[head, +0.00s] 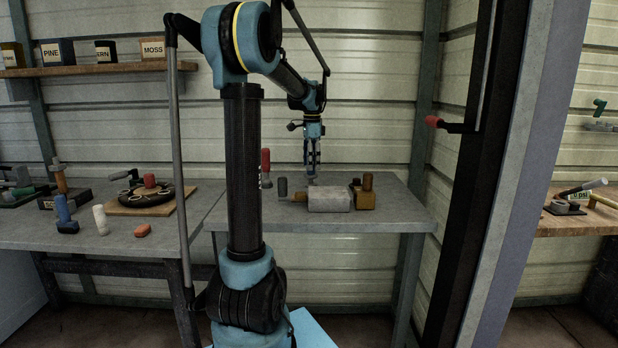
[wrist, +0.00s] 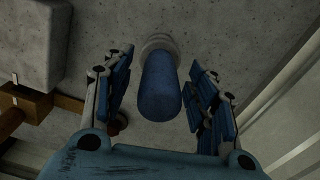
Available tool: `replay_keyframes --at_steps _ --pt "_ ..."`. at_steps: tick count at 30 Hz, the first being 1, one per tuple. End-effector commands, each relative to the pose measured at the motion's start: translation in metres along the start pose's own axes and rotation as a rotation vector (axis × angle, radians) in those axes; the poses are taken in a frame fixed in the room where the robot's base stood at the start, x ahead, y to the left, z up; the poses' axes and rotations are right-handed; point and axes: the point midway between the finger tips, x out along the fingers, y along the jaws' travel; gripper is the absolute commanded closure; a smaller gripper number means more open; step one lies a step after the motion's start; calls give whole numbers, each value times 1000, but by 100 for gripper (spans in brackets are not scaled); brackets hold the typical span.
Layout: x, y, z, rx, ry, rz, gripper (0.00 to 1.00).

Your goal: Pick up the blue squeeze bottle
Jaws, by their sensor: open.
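In the wrist view the blue squeeze bottle (wrist: 160,88) shows as a blue cylinder with a pale grey, rounded end (wrist: 158,45) over a grey worktop. My gripper (wrist: 150,78) is open, with one finger on each side of the bottle and visible gaps on both sides. In the head view my gripper (head: 312,170) points down over the middle table (head: 400,218), behind the grey block. The bottle cannot be made out clearly there against the blue fingers.
A grey block (head: 330,198) and a wooden block (head: 365,200) with a brown peg stand in front and to the right. A dark cylinder (head: 283,187) and a red-topped item (head: 265,162) are to the left. The table's right side is clear.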

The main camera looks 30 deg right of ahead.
Motion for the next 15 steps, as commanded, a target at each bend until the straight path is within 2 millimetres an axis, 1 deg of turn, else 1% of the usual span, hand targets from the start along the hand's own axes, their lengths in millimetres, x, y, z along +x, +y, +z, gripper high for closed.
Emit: replay_keyframes --at_steps 3,11,12,14,15 --pt "9 0 0 0 0 0 47" --pt "10 0 1 -1 0 0 47" --pt "10 0 1 -1 0 0 56" --pt "10 0 1 -1 0 0 70" --pt "10 0 2 -2 0 0 79"
